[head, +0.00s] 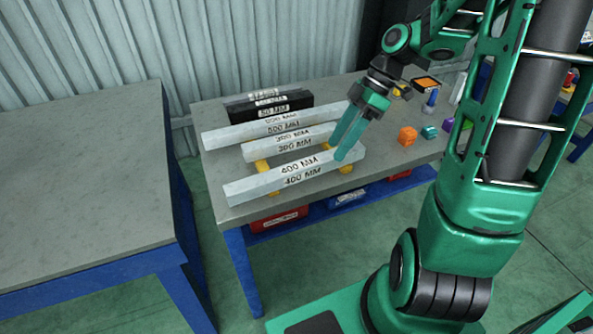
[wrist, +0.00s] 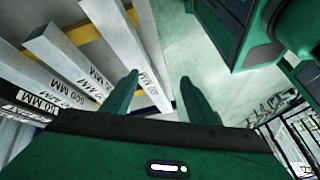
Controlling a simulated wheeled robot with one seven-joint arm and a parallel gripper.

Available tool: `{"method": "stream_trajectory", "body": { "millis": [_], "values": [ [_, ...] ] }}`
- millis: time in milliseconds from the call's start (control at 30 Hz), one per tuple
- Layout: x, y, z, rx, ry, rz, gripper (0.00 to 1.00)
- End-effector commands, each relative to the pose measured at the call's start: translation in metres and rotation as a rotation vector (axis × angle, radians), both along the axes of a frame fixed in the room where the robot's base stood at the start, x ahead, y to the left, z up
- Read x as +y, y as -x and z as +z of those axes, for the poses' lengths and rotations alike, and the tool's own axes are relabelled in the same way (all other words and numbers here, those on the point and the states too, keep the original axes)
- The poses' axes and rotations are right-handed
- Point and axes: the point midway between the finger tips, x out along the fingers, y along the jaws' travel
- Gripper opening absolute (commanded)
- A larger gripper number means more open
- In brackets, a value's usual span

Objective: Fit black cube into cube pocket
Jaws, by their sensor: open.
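My gripper (head: 342,152) has green fingers pointing down near the right end of the front metal bar (head: 285,178) marked 400 MM. In the wrist view my gripper (wrist: 158,80) is open, its two fingers apart with a gap between them. A pale bar (wrist: 143,55) runs beside and behind the left finger. I cannot tell whether the finger touches it. I cannot make out a black cube or a cube pocket for certain in either view. A black block (head: 270,104) with white labels lies at the back left of the workbench.
Two more pale bars lie behind the front one on the grey workbench (head: 228,213), over yellow supports. A bare grey table (head: 85,190) stands at left.

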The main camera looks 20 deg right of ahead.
Motion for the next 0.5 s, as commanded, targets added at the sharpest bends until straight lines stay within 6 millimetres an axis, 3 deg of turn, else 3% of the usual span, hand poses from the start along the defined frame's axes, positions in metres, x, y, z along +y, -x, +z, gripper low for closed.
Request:
{"method": "stream_trajectory", "body": {
  "millis": [200, 367, 500],
  "values": [
    [0.013, -0.027, -0.002, -0.198, -0.194, 0.279, 0.53],
    [0.020, -0.033, -0.002, -0.273, -0.254, 0.363, 0.53],
    [0.032, -0.033, -0.012, -0.283, -0.265, 0.376, 0.53]
  ]
}}
